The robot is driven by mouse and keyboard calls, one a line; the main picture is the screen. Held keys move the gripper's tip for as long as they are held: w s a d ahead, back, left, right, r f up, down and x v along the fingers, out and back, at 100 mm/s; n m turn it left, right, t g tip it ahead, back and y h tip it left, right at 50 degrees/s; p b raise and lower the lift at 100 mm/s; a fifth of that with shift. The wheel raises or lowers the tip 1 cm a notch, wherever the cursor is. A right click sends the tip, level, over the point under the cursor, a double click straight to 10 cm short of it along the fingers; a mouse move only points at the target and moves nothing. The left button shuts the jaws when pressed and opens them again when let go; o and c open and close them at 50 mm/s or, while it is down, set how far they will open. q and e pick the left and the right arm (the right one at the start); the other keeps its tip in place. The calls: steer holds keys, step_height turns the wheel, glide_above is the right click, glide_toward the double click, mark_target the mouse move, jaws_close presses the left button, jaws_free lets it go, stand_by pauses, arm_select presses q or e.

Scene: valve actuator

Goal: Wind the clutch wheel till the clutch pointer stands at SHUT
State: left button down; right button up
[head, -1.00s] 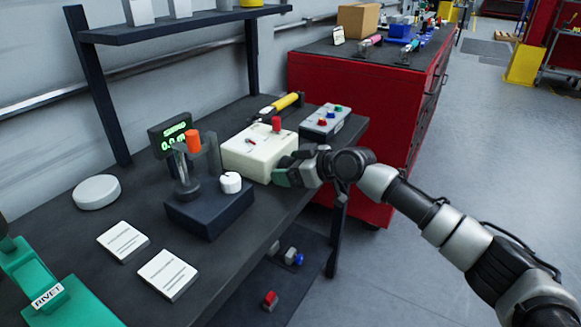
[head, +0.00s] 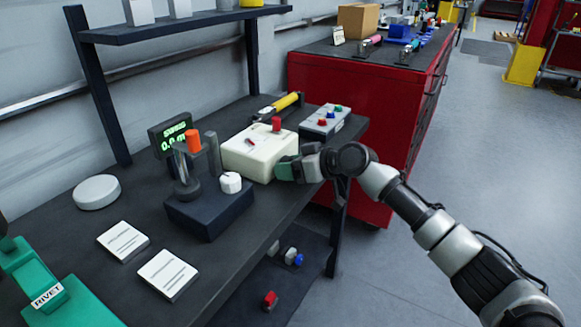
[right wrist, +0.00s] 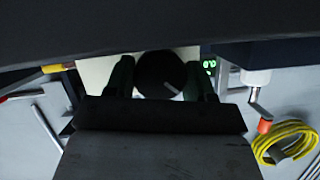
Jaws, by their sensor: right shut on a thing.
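The cream box (head: 240,155) stands near the bench's right end. Its top carries a small red pointer (head: 250,142) and a red knob (head: 276,124); the pointer's scale lettering is too small to read. My right gripper (head: 284,168) is at the box's right-hand side. In the right wrist view the gripper (right wrist: 161,85) has a green finger on each side of a dark round wheel (right wrist: 158,72) with a light mark, and is shut on it. In the head view the gripper hides this wheel. My left gripper is not in view.
A dark fixture (head: 210,210) with a white knob stands left of the box. A grey button box (head: 321,121) and a yellow-handled tool (head: 287,102) lie behind it. A red cabinet (head: 350,85) stands beyond the bench. Floor at right is clear.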

steer(key=o, duration=0.9)
steer(key=v, duration=1.1)
